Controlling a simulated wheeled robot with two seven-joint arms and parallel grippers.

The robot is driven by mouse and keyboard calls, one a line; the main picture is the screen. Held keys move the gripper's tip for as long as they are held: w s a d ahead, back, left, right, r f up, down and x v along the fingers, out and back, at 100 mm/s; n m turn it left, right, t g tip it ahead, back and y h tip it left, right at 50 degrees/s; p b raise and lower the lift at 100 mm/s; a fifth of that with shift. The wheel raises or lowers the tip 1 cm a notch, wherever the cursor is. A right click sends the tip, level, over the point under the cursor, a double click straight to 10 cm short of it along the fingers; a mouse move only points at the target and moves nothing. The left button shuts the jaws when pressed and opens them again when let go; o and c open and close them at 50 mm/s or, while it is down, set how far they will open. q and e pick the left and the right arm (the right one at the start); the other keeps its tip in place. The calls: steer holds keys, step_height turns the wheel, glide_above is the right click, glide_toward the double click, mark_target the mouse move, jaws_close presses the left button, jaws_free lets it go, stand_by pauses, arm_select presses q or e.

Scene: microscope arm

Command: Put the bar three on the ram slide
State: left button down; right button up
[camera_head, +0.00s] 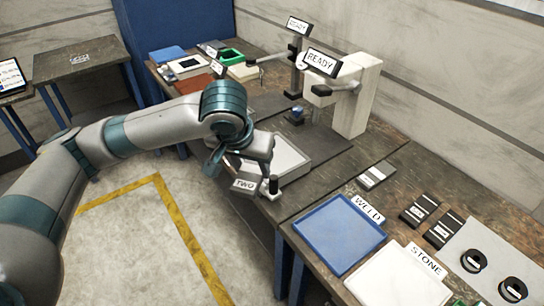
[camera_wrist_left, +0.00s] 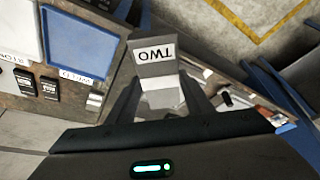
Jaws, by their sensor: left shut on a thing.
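My left gripper (camera_head: 252,172) is over the near edge of the bench in the head view. In the left wrist view my left gripper (camera_wrist_left: 160,100) is shut on a grey metal bar labelled TWO (camera_wrist_left: 155,68), whose labelled end sticks out beyond the fingers. The bar TWO also shows in the head view (camera_head: 244,186). A loose grey bar (camera_head: 376,176) with a label too small to read lies on the bench to the right. No bar readable as THREE shows. A pale flat plate (camera_head: 288,160) lies beside the gripper; I cannot tell whether it is the ram slide.
A white machine (camera_head: 358,100) with a READY sign (camera_head: 321,62) stands behind. A blue WELD tray (camera_head: 338,240), a white STONE tray (camera_head: 395,280), two black blocks (camera_head: 419,210) and black rings (camera_head: 473,261) lie to the right. Coloured trays (camera_head: 230,57) stand at the far end.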

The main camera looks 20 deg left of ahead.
arm_select(q)
steer(key=w+d+r+m+h+p, duration=0.1)
steer(key=w+d+r+m, duration=0.15)
steer(key=w, duration=0.35)
steer(key=w+d+r+m+h, duration=0.1)
steer(key=w+d, duration=0.2)
steer(key=w, duration=0.4)
steer(key=w+d+f+m, duration=0.3)
steer(key=w+f+m, duration=0.1)
steer(key=w+f, duration=0.1)
steer(key=shift+w+d+f+g+h+p, duration=0.25)
steer(key=shift+w+f+g+h+p, duration=0.05)
steer(key=shift+f+g+h+p, duration=0.15)
steer(key=shift+a, duration=0.1)
steer(key=w+a+f+p, duration=0.1)
steer(key=a+f, duration=0.1)
steer(key=a, duration=0.1)
steer(key=w+a+f+p, duration=0.1)
steer(key=a+f, duration=0.1)
steer(key=a, duration=0.1)
steer(key=w+a+f+p, duration=0.1)
steer(key=a+f+p, duration=0.1)
steer(key=a, duration=0.1)
steer(key=shift+w+a, duration=0.3)
steer(key=shift+a, duration=0.1)
steer(key=shift+w+a+f, duration=0.2)
steer(key=shift+a+f, duration=0.25)
steer(key=shift+a, duration=0.1)
